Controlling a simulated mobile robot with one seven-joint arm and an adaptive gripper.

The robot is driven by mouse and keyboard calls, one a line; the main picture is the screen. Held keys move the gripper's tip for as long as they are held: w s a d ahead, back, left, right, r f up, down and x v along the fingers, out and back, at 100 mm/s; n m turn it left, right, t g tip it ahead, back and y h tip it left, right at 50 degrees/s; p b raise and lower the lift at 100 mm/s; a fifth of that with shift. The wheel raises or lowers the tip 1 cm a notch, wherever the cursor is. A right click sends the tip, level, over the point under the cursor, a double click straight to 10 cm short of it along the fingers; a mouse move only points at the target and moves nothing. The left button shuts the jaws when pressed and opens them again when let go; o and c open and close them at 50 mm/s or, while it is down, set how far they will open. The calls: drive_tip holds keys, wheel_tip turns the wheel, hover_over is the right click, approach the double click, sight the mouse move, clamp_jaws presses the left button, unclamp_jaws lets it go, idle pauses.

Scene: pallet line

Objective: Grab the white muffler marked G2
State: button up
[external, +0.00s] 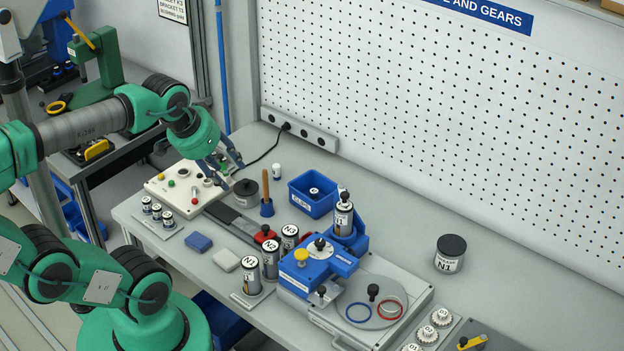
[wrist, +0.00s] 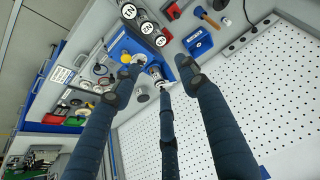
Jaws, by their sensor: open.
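Several white scalloped discs stand in a row on a grey plate at the lower right of the external view, cut by the bottom edge. Their marks are small; the middle one (external: 427,334) seems to read G2, beside another white disc (external: 441,316). I cannot make out the G2 piece surely in the wrist view. My gripper (external: 228,164) is at the left, above the back of the white control box, far from these discs. In the wrist view its dark fingers (wrist: 157,86) are spread, with nothing held between them.
The blue machine (external: 306,267) with a grey round plate stands between my gripper and the discs. Canisters N1 (external: 248,274), N2 and N3, a blue bin (external: 312,203) and a black-lidded jar (external: 450,256) stand around it. A pegboard (external: 450,120) closes the back.

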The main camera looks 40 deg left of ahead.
drive_tip(key=shift+w+r, duration=0.1)
drive_tip(key=n+g+p, duration=0.2)
drive_tip(key=g+p, duration=0.3)
drive_tip(key=g, duration=0.1)
hover_over(279, 165)
wheel_tip(279, 165, down, 26)
drive_tip(key=shift+f, duration=0.2)
drive_tip(key=shift+f+b, duration=0.55)
drive_tip(key=shift+f, duration=3.7)
